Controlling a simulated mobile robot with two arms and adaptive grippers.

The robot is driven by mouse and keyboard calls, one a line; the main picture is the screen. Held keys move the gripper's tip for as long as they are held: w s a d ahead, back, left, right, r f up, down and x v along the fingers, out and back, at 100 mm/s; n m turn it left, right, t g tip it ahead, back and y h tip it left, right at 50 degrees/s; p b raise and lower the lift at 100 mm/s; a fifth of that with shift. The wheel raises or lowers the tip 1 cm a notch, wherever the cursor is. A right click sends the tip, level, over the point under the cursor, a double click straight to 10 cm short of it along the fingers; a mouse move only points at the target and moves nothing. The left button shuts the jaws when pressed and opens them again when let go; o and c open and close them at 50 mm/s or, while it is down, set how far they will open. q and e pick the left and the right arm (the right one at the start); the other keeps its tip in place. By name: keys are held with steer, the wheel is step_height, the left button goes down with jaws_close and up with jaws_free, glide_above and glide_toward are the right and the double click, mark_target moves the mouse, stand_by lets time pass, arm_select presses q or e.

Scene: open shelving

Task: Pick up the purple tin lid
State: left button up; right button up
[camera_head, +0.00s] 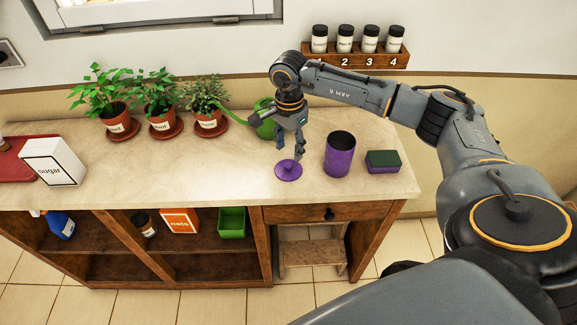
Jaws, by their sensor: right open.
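The purple tin lid (288,171) lies on the pale worktop near its front edge, a flat disc with a small knob on top. My right gripper (290,151) points down above the lid, with its fingers open. One finger comes down close to the lid's right side; I cannot tell whether it touches. The open purple tin (339,155) stands upright to the right of the lid. My left gripper is not in view.
A purple and dark green sponge (382,161) lies right of the tin. A green watering can (264,121) stands behind my gripper. Potted plants (163,123) stand at the back left, a sugar box (53,162) farther left. The worktop left of the lid is clear.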

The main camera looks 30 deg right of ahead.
mark_target(288, 164)
steer(key=f+p, duration=0.1)
steer(key=f, duration=0.1)
steer(key=f+p, duration=0.1)
steer(key=f, duration=0.2)
steer(key=shift+s+a+f, duration=0.1)
steer(key=shift+a+f, duration=0.1)
steer(key=shift+f, duration=0.3)
jaws_close()
